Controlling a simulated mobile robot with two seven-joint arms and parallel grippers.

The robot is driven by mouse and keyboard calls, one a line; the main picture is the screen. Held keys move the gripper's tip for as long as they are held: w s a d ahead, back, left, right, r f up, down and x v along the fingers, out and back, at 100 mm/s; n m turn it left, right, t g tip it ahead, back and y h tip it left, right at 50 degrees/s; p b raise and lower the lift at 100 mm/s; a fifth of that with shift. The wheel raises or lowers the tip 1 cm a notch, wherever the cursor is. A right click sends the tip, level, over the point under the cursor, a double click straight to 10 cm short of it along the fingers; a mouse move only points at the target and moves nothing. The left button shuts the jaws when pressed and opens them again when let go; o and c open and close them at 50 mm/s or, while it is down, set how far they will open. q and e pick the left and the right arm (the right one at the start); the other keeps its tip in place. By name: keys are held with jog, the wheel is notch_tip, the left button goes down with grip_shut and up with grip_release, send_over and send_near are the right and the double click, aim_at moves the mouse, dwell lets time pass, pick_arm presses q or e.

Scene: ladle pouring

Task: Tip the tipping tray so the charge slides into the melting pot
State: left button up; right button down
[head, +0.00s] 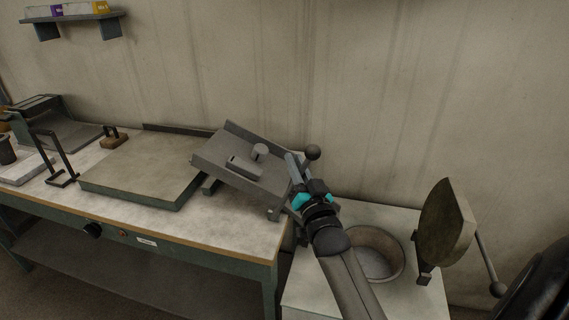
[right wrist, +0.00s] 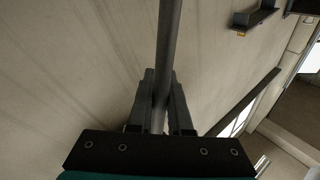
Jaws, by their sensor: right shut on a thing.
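The grey tipping tray (head: 220,153) is at the right end of the bench, tilted, with its left end raised and its right end lower, towards the melting pot. A grey cylinder (head: 261,150) and a short grey bar (head: 245,167), the charge, lie on it. My right gripper (head: 299,180) is shut on the tray's lever, a rod ending in a dark ball knob (head: 312,152). The rod (right wrist: 168,50) runs between the fingers in the right wrist view. The round melting pot (head: 398,262) is right of the tray, partly hidden by my right arm. My left gripper is not in view.
The pot's thick lid (head: 446,222) stands open at its right, with a ball-ended handle (head: 487,263). A flat plate (head: 140,172) and a black bracket (head: 58,160) are left on the bench. A wall rises close behind.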

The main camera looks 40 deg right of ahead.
jog(key=shift+s+d+f+m+t+h+b, duration=0.2)
jog(key=shift+s+d+f+m+h+b, duration=0.35)
jog(key=shift+s+d+f+m+b, duration=0.35)
jog(key=shift+s+d+f+m+t+h+b, duration=0.2)
jog(key=shift+s+d+f+m+h+b, duration=0.45)
jog(key=shift+s+m, duration=0.4)
jog(key=shift+d, duration=0.15)
jog(key=c, duration=0.8)
grip_release()
jog(key=shift+r, duration=0.1)
jog(key=shift+c, duration=0.2)
jog(key=shift+r, duration=0.1)
jog(key=v, duration=1.5)
jog(key=shift+s, duration=0.1)
